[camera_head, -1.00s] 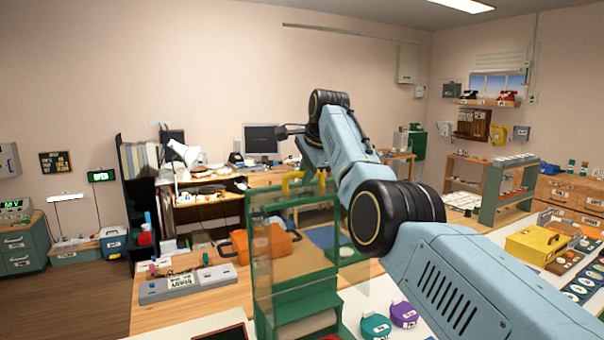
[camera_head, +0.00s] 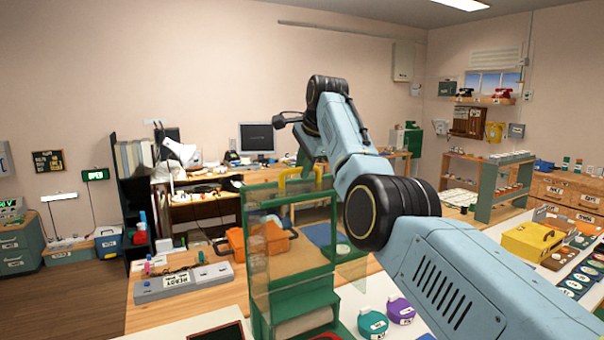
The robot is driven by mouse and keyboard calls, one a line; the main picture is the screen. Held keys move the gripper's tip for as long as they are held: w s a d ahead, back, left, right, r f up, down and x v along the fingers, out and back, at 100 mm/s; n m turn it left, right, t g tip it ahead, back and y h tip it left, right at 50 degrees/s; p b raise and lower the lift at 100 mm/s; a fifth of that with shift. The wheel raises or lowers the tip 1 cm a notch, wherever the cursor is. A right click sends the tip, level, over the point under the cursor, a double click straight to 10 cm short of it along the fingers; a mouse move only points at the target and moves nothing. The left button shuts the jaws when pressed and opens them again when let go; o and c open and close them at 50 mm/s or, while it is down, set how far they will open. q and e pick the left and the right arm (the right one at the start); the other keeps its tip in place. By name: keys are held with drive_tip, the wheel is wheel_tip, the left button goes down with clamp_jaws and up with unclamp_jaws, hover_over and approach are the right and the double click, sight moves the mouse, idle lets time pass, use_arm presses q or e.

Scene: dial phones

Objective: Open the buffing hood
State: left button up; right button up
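The buffing hood (camera_head: 296,303) appears to be the green-framed box with clear panels at the near edge of the wooden bench. A yellow handle (camera_head: 300,174) shows at its top. I cannot tell how far its cover stands open. My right arm comes in from the lower right and bends up and away above the hood. What I take for my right gripper (camera_head: 281,121) is a small dark shape at the arm's far end, up and left of the handle, apart from it in the picture. Its fingers are too small to read. My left gripper is out of view.
An orange toolbox (camera_head: 257,241) sits left of the hood. A grey box with a READY label (camera_head: 183,281) lies farther left. Teal (camera_head: 372,322) and purple (camera_head: 400,310) round items stand close on the hood's right. A yellow box (camera_head: 532,240) is on the right-hand table.

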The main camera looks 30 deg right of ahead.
drive_tip(key=b+v, duration=0.1)
drive_tip(key=v, duration=1)
drive_tip(key=shift+s+r, duration=0.2)
drive_tip(key=shift+r, duration=0.05)
